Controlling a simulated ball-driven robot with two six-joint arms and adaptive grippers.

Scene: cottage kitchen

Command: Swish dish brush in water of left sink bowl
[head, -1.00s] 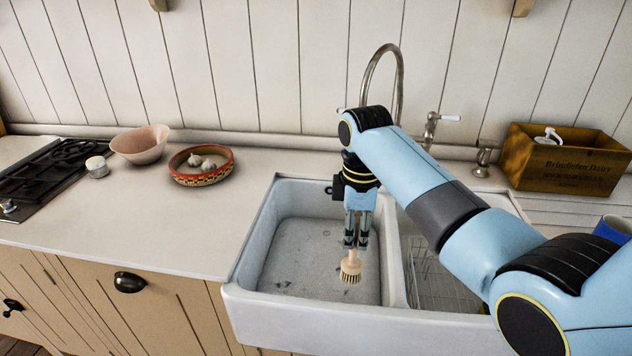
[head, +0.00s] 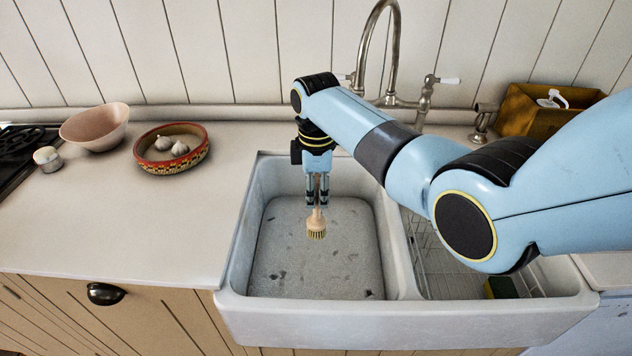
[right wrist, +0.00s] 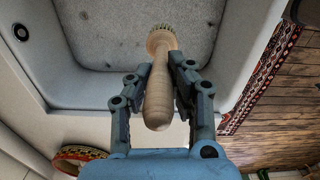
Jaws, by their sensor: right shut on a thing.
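My right gripper (head: 317,192) is shut on the wooden handle of the dish brush (head: 316,226) and holds it bristles down over the left sink bowl (head: 262,262). In the right wrist view the brush (right wrist: 158,95) lies between the two fingers of the gripper (right wrist: 160,82), its round bristle head pointing at the bowl. The bowl floor is grey with dark specks. I cannot tell from the head view whether the bristles touch the water. My left gripper is not in view.
A tall metal faucet (head: 390,50) stands behind the sink. The right bowl (head: 440,275) holds a wire rack and a sponge (head: 500,287). On the left counter are a patterned bowl with garlic (head: 171,160), a pink bowl (head: 95,126) and a small jar (head: 47,158).

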